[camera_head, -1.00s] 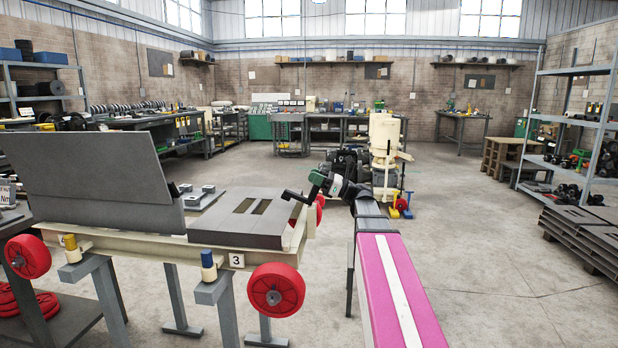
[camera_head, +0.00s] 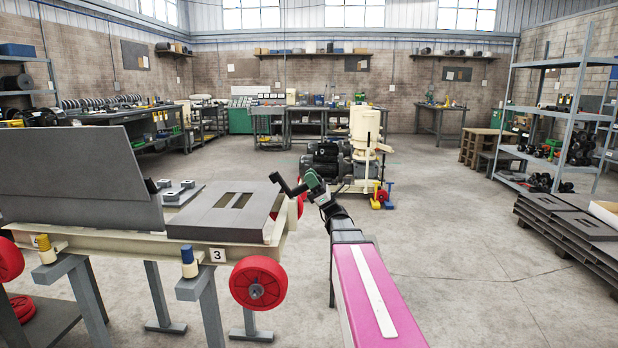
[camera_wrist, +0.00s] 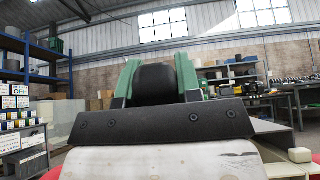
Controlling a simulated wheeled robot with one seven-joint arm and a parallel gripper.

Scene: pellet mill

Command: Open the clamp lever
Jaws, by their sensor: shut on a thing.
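My gripper (camera_head: 306,187) is at the right end of a long cream-framed machine (camera_head: 217,236), just above its end rail. In the wrist view its green fingers (camera_wrist: 157,82) are shut on a rounded black thing, apparently the clamp lever's grip (camera_wrist: 155,86). In the head view the dark bent lever (camera_head: 281,185) projects left from the gripper, above the corner of the grey slotted plate (camera_head: 225,212). Where the lever joins the machine is hidden or too small to tell.
A large tilted grey panel (camera_head: 75,178) stands at the left. A red wheel (camera_head: 258,284) and a blue-topped peg (camera_head: 189,262) are at the machine's near side. A cream machine with a motor (camera_head: 364,140) stands behind. Floor at the right is open; stacked grey pallets (camera_head: 570,235) lie beyond.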

